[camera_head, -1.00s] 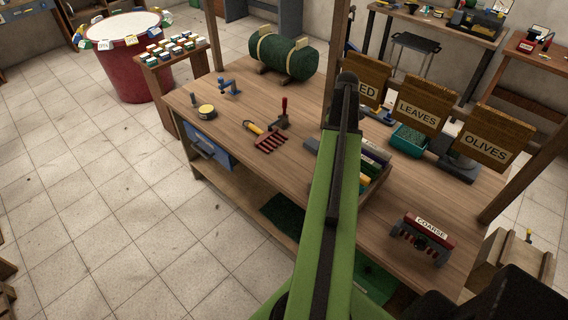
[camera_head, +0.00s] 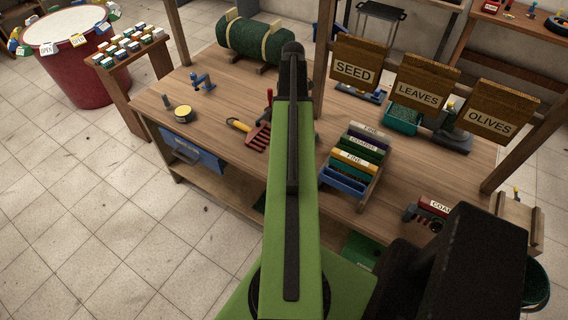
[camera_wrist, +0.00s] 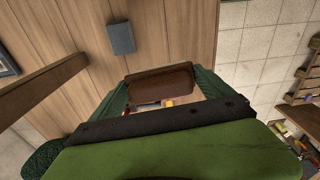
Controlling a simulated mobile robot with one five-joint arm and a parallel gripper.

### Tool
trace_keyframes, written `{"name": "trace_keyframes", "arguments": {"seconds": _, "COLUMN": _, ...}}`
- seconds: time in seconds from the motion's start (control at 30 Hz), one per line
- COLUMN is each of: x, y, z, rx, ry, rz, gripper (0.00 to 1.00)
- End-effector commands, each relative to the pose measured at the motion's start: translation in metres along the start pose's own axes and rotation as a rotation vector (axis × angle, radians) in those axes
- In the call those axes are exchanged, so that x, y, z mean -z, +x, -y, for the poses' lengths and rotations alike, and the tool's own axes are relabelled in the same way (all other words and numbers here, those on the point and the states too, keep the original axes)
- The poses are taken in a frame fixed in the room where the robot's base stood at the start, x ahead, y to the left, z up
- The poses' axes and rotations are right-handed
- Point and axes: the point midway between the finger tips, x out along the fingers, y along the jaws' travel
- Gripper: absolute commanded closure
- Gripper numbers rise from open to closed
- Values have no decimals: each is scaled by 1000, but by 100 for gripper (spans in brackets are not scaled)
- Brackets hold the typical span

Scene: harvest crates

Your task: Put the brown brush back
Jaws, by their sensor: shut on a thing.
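In the wrist view a brown block, by its look the brown brush (camera_wrist: 160,84), sits between the green fingers of my gripper (camera_wrist: 160,90). My gripper is shut on it. Small yellow and red bits show just below the brush, too small to name. In the head view my green arm reaches over the workbench (camera_head: 225,90); my gripper and the brush cannot be made out there.
The bench bears a slotted rack (camera_head: 355,160), a red rake (camera_head: 257,137), a yellow tin (camera_head: 183,113) and a green roll (camera_head: 252,40). SEED (camera_head: 357,66), LEAVES (camera_head: 425,87) and OLIVES (camera_head: 490,106) boards hang at the back. A COARSE-labelled item (camera_head: 435,207) lies front right.

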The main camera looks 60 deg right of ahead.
Motion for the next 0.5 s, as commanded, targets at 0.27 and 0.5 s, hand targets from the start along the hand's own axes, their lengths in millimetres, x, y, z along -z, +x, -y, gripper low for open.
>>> {"name": "trace_keyframes", "arguments": {"seconds": 0.27, "x": 16, "y": 48, "z": -1, "rx": 1, "ry": 40, "rz": 24, "gripper": 48}}
{"name": "trace_keyframes", "arguments": {"seconds": 0.5, "x": 45, "y": 86, "z": 8, "rx": -3, "ry": 95, "rz": 62, "gripper": 48}}
